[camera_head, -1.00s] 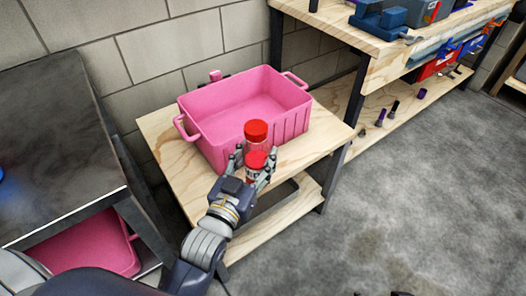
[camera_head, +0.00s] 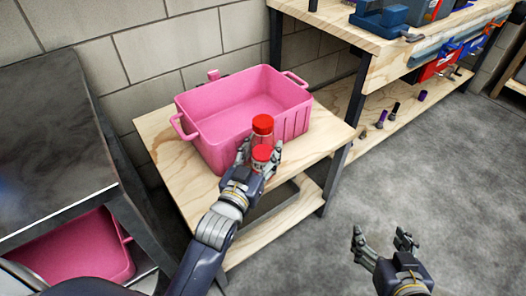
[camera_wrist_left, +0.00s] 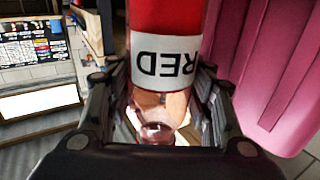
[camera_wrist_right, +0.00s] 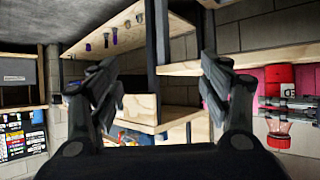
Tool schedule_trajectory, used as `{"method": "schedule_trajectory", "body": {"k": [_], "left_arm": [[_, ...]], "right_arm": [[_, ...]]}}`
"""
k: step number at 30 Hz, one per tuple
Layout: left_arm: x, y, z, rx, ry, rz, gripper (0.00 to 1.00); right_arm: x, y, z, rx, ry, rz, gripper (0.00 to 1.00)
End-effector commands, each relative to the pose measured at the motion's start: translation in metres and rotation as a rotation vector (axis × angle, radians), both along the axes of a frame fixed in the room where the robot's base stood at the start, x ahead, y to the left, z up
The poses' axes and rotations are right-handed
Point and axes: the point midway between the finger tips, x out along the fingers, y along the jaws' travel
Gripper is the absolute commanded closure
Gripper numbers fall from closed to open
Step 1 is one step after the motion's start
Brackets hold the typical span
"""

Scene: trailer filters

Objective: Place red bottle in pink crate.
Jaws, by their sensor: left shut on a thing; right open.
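A red bottle with a white "RED" label (camera_wrist_left: 165,62) is between the fingers of my left gripper (camera_head: 258,155), which is shut on it. The crate's visible interior is empty. It stands on a wooden table (camera_head: 160,140). The bottle's base is hidden by the hand. My right gripper (camera_head: 384,238) is open and empty, over the floor.
A dark metal bench (camera_head: 60,130) stands at the left, with another pink crate (camera_head: 80,255) below it. A wooden workbench (camera_head: 340,30) with tools is at the back right; several small bottles stand on its lower shelf (camera_head: 415,100). The floor at right is clear.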

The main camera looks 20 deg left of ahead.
Motion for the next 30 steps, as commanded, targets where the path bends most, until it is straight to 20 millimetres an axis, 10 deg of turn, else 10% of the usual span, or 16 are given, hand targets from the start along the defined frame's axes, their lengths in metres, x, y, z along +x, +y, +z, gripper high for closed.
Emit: {"method": "schedule_trajectory", "body": {"k": [11, 12, 13, 30], "left_arm": [[0.000, 0.000, -0.002, 0.000, -0.004, 0.000, 0.85], [0.000, 0.000, -0.003, 0.000, -0.001, 0.000, 0.50], [0.000, 0.000, -0.003, 0.000, -0.001, 0.000, 0.44], [-0.018, 0.002, 0.000, 0.000, 0.002, 0.000, 0.44]], "right_arm": [[0.002, 0.001, 0.003, 0.004, -0.015, 0.001, 0.29], [0.002, 0.001, 0.003, 0.005, -0.019, 0.001, 0.29], [0.002, 0.001, 0.003, 0.004, -0.018, 0.001, 0.29], [-0.009, -0.004, -0.009, -0.016, 0.065, -0.005, 0.29]]}}
